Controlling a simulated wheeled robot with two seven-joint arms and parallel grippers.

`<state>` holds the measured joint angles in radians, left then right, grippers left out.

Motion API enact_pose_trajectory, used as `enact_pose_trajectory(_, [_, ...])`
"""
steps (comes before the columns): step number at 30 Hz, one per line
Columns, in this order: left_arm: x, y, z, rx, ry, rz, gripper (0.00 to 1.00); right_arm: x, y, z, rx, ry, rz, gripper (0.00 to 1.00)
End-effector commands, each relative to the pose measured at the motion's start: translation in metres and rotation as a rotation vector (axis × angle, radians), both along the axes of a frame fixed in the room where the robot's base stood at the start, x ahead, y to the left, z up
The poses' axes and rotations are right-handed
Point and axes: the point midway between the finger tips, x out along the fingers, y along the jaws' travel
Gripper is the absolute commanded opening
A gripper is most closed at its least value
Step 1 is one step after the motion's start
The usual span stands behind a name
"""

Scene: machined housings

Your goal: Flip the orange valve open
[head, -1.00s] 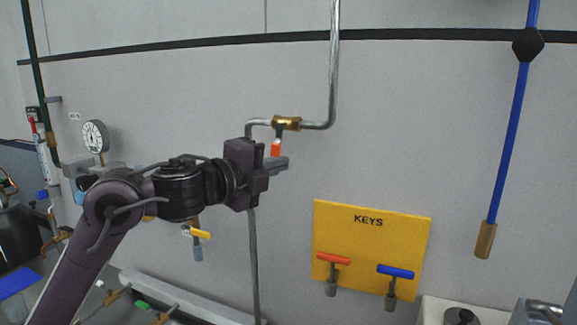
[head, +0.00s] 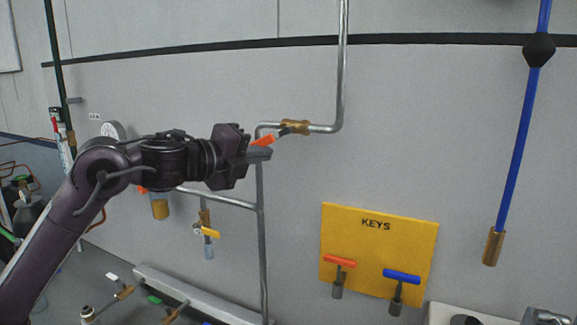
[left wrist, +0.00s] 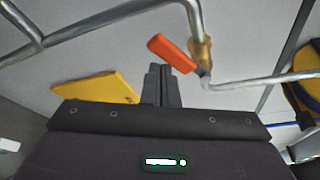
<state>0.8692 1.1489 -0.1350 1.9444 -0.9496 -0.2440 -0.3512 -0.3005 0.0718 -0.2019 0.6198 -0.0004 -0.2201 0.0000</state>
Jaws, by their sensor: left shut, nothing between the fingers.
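The orange valve handle (head: 263,141) slants down to the left from its brass valve body (head: 295,127), on the bent steel pipe high on the wall. My left gripper (head: 262,154) is shut and empty, with its fingertips right below the handle in the head view. In the left wrist view the orange handle (left wrist: 170,52) lies just beyond the shut fingertips (left wrist: 160,72), with the brass body (left wrist: 202,52) to its right. I cannot tell whether the fingers touch the handle. My right gripper is not in view.
A yellow KEYS board (head: 375,240) with a red-orange and a blue T-handle hangs lower right. A yellow-handled valve (head: 210,232) sits lower on the wall. A blue rod (head: 520,130) hangs at the right. The wall between is clear.

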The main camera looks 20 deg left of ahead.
Motion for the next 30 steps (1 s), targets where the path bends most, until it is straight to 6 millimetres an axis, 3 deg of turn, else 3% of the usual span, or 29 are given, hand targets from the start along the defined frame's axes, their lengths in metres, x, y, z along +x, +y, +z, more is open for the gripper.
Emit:
enact_pose_trajectory(12, [0.001,0.015,0.022,-0.002,-0.003,0.005,0.00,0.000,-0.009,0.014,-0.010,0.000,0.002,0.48])
enact_pose_trajectory(30, [0.000,0.019,0.035,-0.005,-0.009,0.007,0.00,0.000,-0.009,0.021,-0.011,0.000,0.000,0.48])
